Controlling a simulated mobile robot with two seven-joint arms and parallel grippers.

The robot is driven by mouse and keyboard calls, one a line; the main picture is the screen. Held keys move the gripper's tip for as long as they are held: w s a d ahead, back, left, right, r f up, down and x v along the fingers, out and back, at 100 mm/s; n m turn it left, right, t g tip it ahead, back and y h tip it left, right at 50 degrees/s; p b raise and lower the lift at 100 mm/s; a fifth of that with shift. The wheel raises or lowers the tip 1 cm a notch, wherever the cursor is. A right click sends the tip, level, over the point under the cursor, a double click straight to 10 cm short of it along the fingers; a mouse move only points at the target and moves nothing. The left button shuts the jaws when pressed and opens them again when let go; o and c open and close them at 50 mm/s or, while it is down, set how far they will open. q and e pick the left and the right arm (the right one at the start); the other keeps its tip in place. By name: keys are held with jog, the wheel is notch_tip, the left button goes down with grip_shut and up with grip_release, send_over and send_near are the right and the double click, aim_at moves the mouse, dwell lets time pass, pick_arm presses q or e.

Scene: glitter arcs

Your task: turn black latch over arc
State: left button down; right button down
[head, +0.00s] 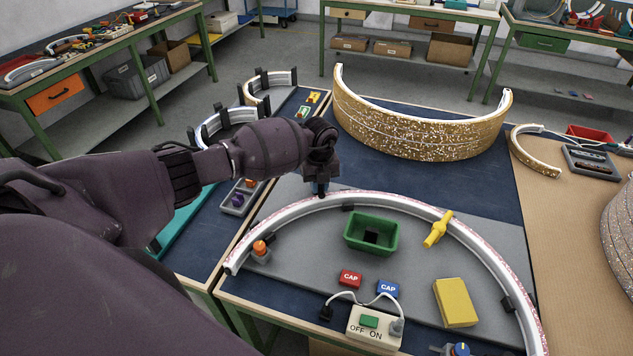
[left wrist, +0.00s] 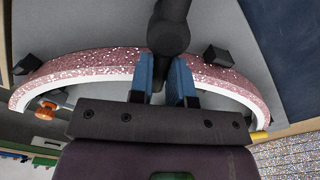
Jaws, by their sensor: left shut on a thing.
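The white arc (head: 297,212) with a pink glitter outer face curves across the grey board; it also spans the left wrist view (left wrist: 90,66). My left gripper (head: 321,188) is at the far left part of the arc, pointing down. In the left wrist view its blue fingers (left wrist: 165,82) are shut on the black latch (left wrist: 170,28), a dark rounded piece standing across the arc. In the head view my gripper hides this latch. Other black clips show on the arc (head: 347,207) (head: 507,303). My right gripper is not in view.
A yellow latch (head: 438,229) lies across the arc at the right. A green bin (head: 371,233), red cap block (head: 350,279), blue cap block (head: 388,289), yellow block (head: 455,302) and switch box (head: 374,327) are inside the curve. A gold glitter arc (head: 420,130) stands behind.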

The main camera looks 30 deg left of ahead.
pick_arm(q)
jog(key=shift+w+n, duration=0.15)
jog(key=shift+n, duration=0.15)
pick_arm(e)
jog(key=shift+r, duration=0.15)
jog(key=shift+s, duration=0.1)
pick_arm(q)
jog(key=c, duration=1.1)
grip_release()
jog(key=shift+r, duration=0.45)
notch_tip(320, 180, up, 10)
jog(key=shift+p, duration=0.4)
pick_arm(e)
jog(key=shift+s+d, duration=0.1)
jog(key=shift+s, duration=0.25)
